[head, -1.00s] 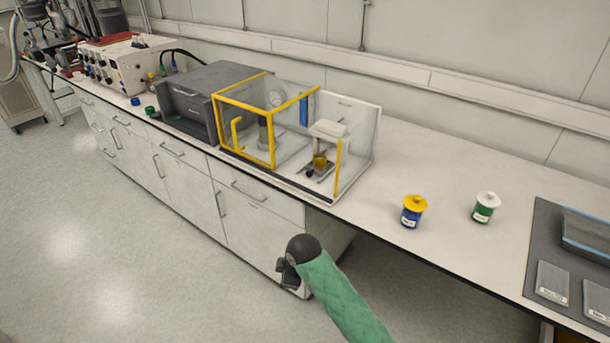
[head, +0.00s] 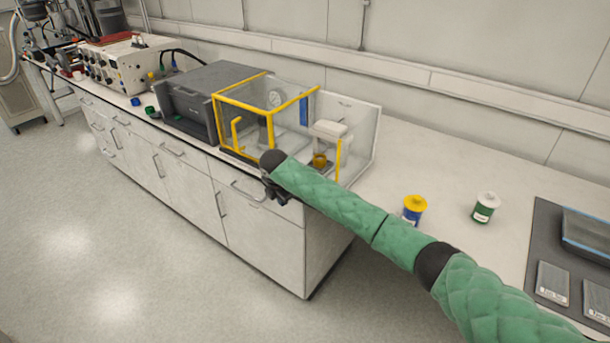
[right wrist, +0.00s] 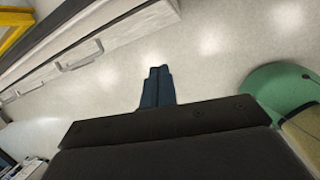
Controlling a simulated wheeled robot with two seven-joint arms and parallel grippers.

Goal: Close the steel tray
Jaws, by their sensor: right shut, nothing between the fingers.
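I cannot make out for certain which part is the steel tray. A dark grey box (head: 215,82) on the bench has a darker front, with a low ledge (head: 180,124) at its foot. Right of it stands a clear case with yellow edges (head: 243,104); an amber jar (head: 319,160) under a white block shows inside. My right gripper (head: 275,194) is in front of the bench edge below the case, apart from the grey box. Its fingers (right wrist: 157,88) are together and empty above the floor in the right wrist view. My left gripper is out of view.
A yellow-lidded blue jar (head: 413,204), partly behind my right arm, and a white-lidded green jar (head: 485,207) stand on the bench. A grey mat (head: 540,225) lies at right. Drawer handles (head: 247,192) line the bench front. The floor at left is clear.

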